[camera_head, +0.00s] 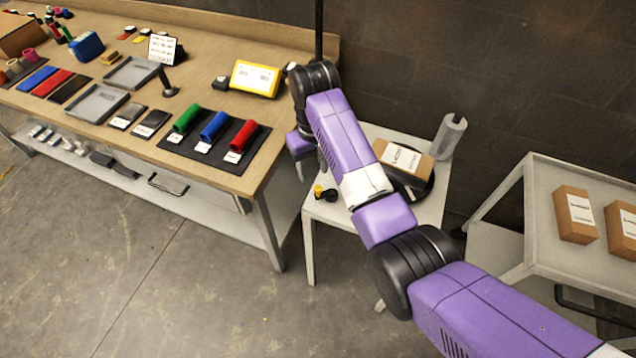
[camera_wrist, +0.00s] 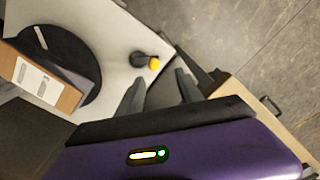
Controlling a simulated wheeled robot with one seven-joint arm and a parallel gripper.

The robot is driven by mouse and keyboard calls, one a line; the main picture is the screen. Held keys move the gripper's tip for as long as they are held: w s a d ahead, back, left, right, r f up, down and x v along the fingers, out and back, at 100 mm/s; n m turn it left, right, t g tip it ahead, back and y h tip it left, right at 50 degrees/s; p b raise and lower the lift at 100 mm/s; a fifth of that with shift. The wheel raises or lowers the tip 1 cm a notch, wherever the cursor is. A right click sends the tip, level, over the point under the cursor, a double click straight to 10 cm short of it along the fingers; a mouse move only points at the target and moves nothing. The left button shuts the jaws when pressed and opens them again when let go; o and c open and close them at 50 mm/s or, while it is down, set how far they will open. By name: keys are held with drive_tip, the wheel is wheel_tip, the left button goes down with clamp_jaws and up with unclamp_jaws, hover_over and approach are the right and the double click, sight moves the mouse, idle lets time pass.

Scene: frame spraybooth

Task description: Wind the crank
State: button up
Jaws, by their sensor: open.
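The crank (camera_head: 325,193) is a small black part with a yellow knob at the front left corner of a small white table (camera_head: 312,222). The wrist view also shows the crank (camera_wrist: 143,60), with its yellow knob (camera_wrist: 154,64) toward the bench side. A black round turntable (camera_wrist: 62,45) on the same table carries a cardboard box (camera_wrist: 38,82) with white labels. My gripper (camera_head: 310,168) is open, above and behind the crank in the head view. In the wrist view my gripper (camera_wrist: 160,92) has its fingers apart, with the crank beyond the tips and nothing between them.
A wooden workbench (camera_head: 225,180) with rolls, trays and a yellow device (camera_head: 255,78) stands left of the white table. A grey cart (camera_head: 560,225) with boxes is at the right. The floor in front is clear.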

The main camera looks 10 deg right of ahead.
sight(318, 187)
drive_tip(key=m, duration=0.7)
drive_tip(key=shift+d, duration=0.35)
drive_tip(key=m, duration=0.4)
drive_tip(key=shift+d, duration=0.15)
drive_tip(key=shift+f+p, duration=0.4)
drive_tip(key=shift+f, duration=3.4)
clamp_jaws()
